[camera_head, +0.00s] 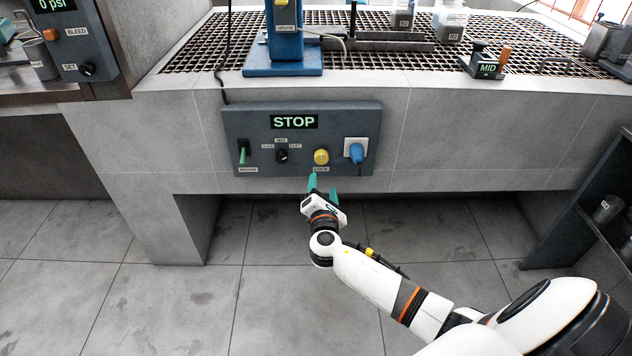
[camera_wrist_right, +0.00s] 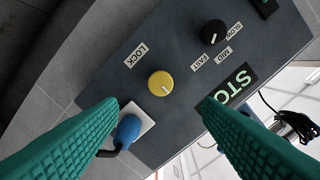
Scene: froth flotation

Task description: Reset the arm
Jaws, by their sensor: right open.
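My right gripper (camera_head: 322,184) has teal fingers and is in front of the lower edge of the grey control panel (camera_head: 340,118), just below the yellow LOCK knob (camera_head: 321,156). It is open and empty. In the right wrist view its two fingers (camera_wrist_right: 165,105) stand wide apart, with the yellow knob (camera_wrist_right: 160,83) showing between and beyond them. The right arm (camera_head: 375,280) reaches in from the lower right. The panel display reads STOP (camera_head: 294,122). My left gripper is in neither view.
The panel also has a green-handled switch (camera_head: 243,152), a black speed knob (camera_head: 282,156) and a blue plug (camera_head: 356,152) in a white socket. Above it is a bench with a black grate (camera_head: 390,60) and a blue stand (camera_head: 284,66). A dark shelf (camera_head: 590,190) stands at right.

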